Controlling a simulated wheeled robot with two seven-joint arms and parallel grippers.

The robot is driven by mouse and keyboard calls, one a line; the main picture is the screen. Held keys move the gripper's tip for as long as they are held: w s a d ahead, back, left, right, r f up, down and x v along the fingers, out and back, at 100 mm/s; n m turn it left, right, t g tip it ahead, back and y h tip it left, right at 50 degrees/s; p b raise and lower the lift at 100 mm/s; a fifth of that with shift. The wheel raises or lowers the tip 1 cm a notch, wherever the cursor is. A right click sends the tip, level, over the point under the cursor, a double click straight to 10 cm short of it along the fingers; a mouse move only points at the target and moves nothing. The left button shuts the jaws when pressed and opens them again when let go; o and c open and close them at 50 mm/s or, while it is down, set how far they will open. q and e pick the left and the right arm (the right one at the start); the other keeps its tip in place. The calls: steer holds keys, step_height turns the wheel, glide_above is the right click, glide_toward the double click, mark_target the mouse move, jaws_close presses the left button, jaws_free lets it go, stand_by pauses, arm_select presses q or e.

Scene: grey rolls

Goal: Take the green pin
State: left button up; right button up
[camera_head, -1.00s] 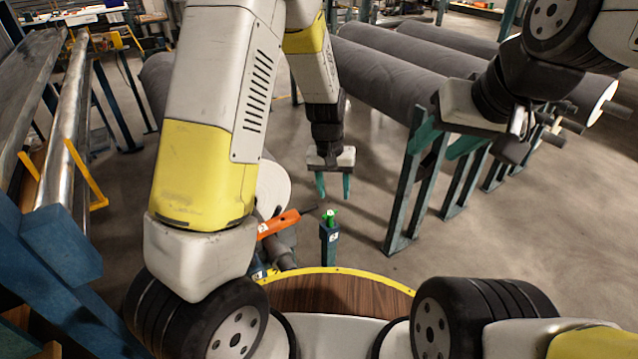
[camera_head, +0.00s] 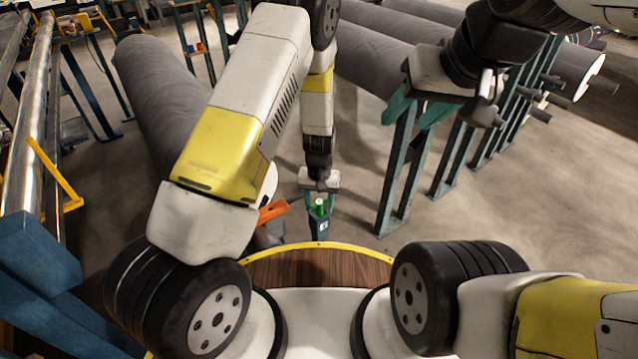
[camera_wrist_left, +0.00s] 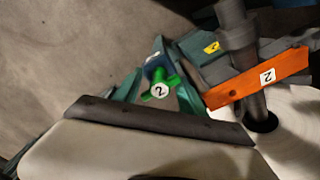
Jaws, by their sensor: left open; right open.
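The green pin (camera_head: 319,205) stands at the top of a dark teal post (camera_head: 320,225) just beyond my wooden-topped base. In the left wrist view the pin (camera_wrist_left: 160,88) has a white round face marked 2 and green side arms. My left gripper (camera_head: 320,199) points down at the post with its teal fingers apart, one on each side of the pin. The left wrist view shows the pin between the fingers; I cannot tell whether they touch it. My right gripper (camera_head: 416,110) is open and empty, raised at the upper right.
An orange part (camera_head: 272,212), marked 2 in the wrist view (camera_wrist_left: 265,76), lies close beside the post at the end of a grey roll (camera_head: 160,95). More grey rolls (camera_head: 375,55) rest on teal stands at right. Open floor (camera_head: 480,220) lies at right.

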arm_select(q)
steer(key=shift+f, duration=0.1)
steer(key=shift+c, duration=0.2)
jaws_close()
